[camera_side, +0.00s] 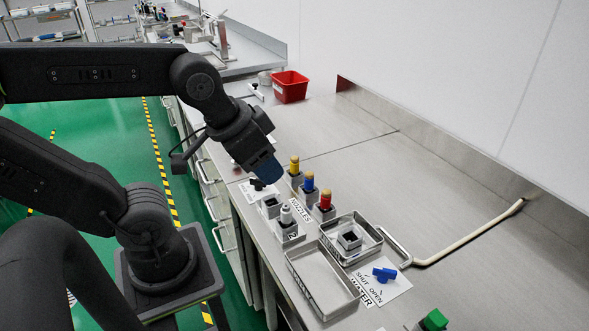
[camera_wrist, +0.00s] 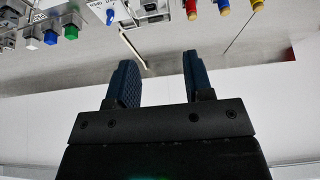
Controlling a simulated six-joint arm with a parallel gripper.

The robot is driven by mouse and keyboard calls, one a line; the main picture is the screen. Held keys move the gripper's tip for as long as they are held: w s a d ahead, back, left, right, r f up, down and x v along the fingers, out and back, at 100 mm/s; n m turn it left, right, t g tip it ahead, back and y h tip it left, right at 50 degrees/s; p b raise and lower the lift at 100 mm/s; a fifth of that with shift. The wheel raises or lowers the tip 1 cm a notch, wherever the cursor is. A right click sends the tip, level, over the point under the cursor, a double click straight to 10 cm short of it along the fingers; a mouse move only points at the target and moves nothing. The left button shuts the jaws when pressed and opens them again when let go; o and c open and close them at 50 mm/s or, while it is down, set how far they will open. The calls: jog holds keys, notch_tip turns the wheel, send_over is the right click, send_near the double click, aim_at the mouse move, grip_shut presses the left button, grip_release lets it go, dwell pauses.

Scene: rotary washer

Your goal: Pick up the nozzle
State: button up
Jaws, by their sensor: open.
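Three nozzles stand upright in grey blocks by the NOZZLES label in the side view: a yellow-topped one (camera_side: 294,165), a blue one (camera_side: 309,182) and a red one (camera_side: 325,200). Their red (camera_wrist: 191,9), blue (camera_wrist: 223,8) and yellow (camera_wrist: 257,4) ends also show at the top right of the wrist view. My gripper (camera_side: 268,177) is above the bench, just left of the yellow nozzle in the side view. In the wrist view its two blue fingers (camera_wrist: 158,62) are spread apart with nothing between them. It touches no nozzle that I can see.
A grey block with a white-tipped piece (camera_side: 287,218) stands in front of the nozzles. Metal trays (camera_side: 318,285), a blue valve handle (camera_side: 384,274) and a pale hose (camera_side: 470,238) lie to the right. A red bin (camera_side: 290,87) stands behind. The bench's back right is clear.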

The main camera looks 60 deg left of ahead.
jog(key=shift+o, duration=0.8)
jog(key=n+g, duration=0.6)
jog(key=n, duration=1.4)
send_over(295, 159)
notch_tip(295, 159, down, 7)
notch_tip(295, 159, down, 8)
jog(key=shift+a+f, duration=0.1)
jog(key=shift+f, duration=2.85)
